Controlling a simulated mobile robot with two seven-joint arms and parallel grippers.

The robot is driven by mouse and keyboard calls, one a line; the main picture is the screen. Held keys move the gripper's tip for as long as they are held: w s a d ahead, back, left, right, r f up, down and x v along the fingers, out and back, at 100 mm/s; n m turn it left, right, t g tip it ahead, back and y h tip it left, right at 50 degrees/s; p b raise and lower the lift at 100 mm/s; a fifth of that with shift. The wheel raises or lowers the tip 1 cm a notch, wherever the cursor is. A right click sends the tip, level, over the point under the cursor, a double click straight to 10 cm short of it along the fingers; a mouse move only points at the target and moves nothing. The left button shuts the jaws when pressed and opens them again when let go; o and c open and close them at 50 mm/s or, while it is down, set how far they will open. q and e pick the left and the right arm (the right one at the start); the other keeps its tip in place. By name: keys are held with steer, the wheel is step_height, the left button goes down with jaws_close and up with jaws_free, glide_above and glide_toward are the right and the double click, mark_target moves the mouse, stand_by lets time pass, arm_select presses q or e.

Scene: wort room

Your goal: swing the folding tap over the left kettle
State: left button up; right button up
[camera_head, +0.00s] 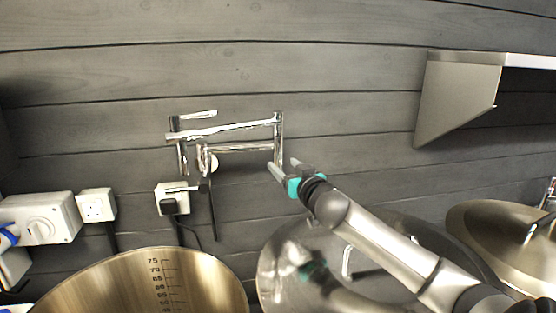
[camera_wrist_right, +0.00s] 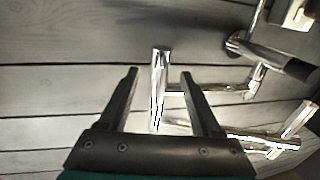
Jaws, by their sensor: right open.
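The chrome folding tap (camera_head: 225,130) is on the grey plank wall, folded, its two arms roughly parallel to the wall. Its upright elbow tube (camera_head: 278,135) is at the right end. My right gripper (camera_head: 281,163) is open at the lower end of this tube. In the right wrist view, the tube (camera_wrist_right: 160,85) shows between the spread fingers of the gripper (camera_wrist_right: 158,72); I cannot tell whether they touch it. The left kettle (camera_head: 95,282) is open, with a level scale inside, below and left of the tap. My left gripper is not in view.
A lidded kettle (camera_head: 285,265) stands under my right arm, and another lidded vessel (camera_head: 485,225) is at the right. Sockets (camera_head: 97,205) with black cables are on the wall at left. A metal shelf (camera_head: 455,100) juts out at upper right.

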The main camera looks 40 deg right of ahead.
mark_target(280, 162)
steer(key=shift+x, duration=2.45)
jaws_close()
